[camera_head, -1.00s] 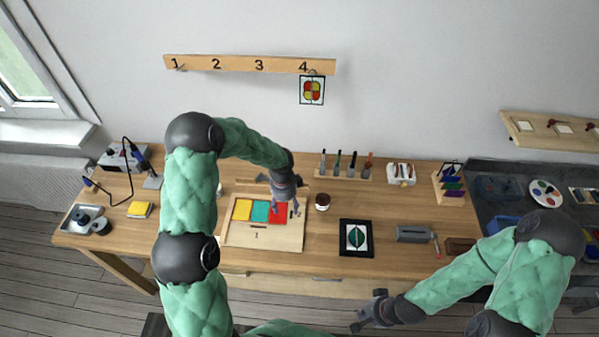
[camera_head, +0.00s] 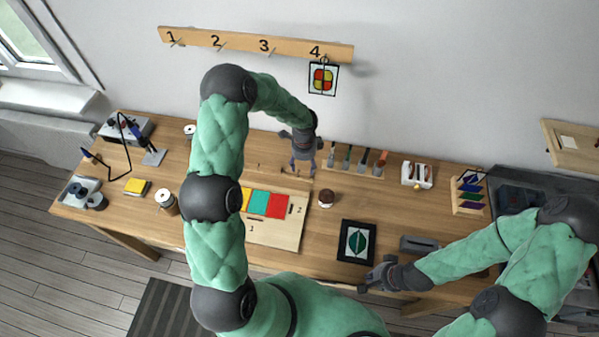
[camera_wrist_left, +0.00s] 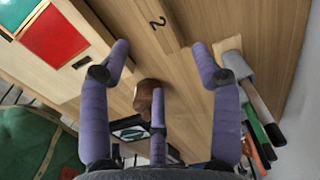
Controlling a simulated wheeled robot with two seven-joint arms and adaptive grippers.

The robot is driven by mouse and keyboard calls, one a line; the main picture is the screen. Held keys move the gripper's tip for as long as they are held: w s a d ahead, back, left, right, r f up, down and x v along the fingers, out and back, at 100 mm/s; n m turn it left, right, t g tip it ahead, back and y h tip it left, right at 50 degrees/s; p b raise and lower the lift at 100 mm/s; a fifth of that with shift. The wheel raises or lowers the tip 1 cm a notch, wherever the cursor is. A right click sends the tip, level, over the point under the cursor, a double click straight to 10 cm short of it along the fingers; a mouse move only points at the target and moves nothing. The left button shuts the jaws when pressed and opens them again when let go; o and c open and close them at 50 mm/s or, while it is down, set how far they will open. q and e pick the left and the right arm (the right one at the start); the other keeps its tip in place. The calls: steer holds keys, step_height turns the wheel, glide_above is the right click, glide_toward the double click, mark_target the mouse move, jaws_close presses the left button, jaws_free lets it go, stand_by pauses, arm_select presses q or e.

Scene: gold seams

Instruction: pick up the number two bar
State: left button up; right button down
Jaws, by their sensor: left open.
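My left gripper (camera_head: 303,172) is open and empty above the back right of the wooden board (camera_head: 276,236).
Yellow, teal (camera_head: 259,202) and red (camera_head: 277,206) panes lie on the board. A brown jar (camera_head: 327,198) stands right of it, with a tool rack (camera_head: 352,161) behind. A dark framed leaf panel (camera_head: 356,241) lies front right. A numbered rail (camera_head: 255,43) hangs on the wall.

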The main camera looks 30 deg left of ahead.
mark_target(304, 174)
arm_select(q)
steer(key=shift+w+f, duration=0.15)
steer(key=shift+f, duration=3.4)
steer(key=c, duration=1.1)
